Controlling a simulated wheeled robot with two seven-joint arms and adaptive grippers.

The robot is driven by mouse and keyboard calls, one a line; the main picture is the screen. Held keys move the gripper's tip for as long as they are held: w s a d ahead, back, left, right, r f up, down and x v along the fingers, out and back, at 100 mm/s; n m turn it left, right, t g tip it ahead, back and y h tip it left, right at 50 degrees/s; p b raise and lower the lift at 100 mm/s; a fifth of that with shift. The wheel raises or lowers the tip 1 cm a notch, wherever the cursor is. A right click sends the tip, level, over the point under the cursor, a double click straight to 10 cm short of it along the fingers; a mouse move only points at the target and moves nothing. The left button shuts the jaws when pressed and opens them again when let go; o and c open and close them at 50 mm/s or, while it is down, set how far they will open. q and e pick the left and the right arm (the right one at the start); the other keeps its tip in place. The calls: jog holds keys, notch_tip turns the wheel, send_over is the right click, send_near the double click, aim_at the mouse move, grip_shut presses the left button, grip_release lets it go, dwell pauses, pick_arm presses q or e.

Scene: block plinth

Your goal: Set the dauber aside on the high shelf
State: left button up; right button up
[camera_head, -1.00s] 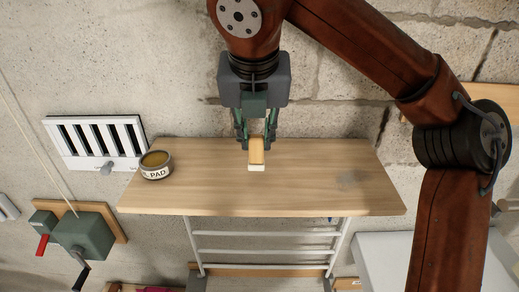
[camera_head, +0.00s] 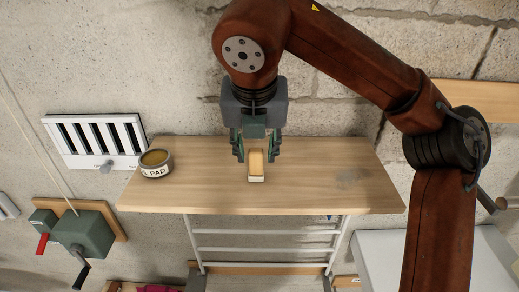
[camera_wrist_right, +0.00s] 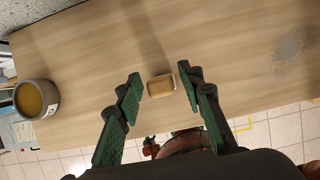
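The dauber (camera_head: 256,165), a small block with a tan wooden top and a pale base, rests on the wooden high shelf (camera_head: 310,190), near its middle. In the right wrist view the dauber (camera_wrist_right: 161,86) lies between the two fingers, with a gap on either side. My right gripper (camera_head: 256,158) is open around and just above it, with its green fingers spread and touching nothing that I can see. It also shows in the right wrist view (camera_wrist_right: 160,84). My left gripper is not in view.
A round tin marked PAD (camera_head: 156,164) stands at the shelf's left end. A white slotted vent (camera_head: 97,140) and a green crank box (camera_head: 83,236) are on the wall at left. The shelf's right half is clear apart from a grey smudge.

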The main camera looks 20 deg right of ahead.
jog(key=shift+s+r, duration=0.1)
jog(key=shift+r, duration=0.05)
jog(key=v, duration=1.2)
